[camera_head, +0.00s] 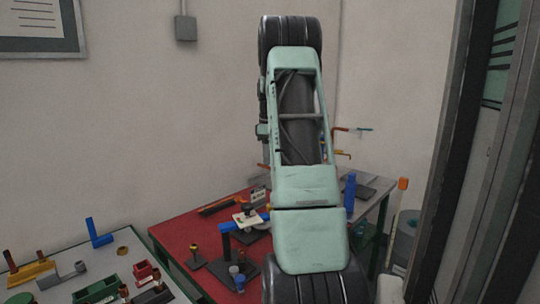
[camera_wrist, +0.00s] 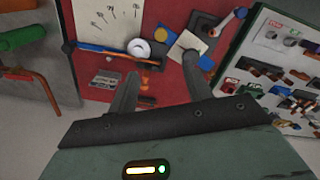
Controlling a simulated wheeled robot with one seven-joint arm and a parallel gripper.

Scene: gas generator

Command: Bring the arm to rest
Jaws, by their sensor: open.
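My arm rises through the middle of the head view, pale green with black joints, and hides part of the table behind it. My gripper is not visible in the head view. In the wrist view my gripper (camera_wrist: 160,82) shows two dark fingers spread apart, with nothing held between them. The fingers point toward the red-topped table (camera_wrist: 172,84), which carries several small parts. I cannot tell the exact height of the fingers above it.
A second table (camera_head: 122,240) with colored fittings stands at lower left. A dark door frame (camera_head: 470,150) bounds the right side.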

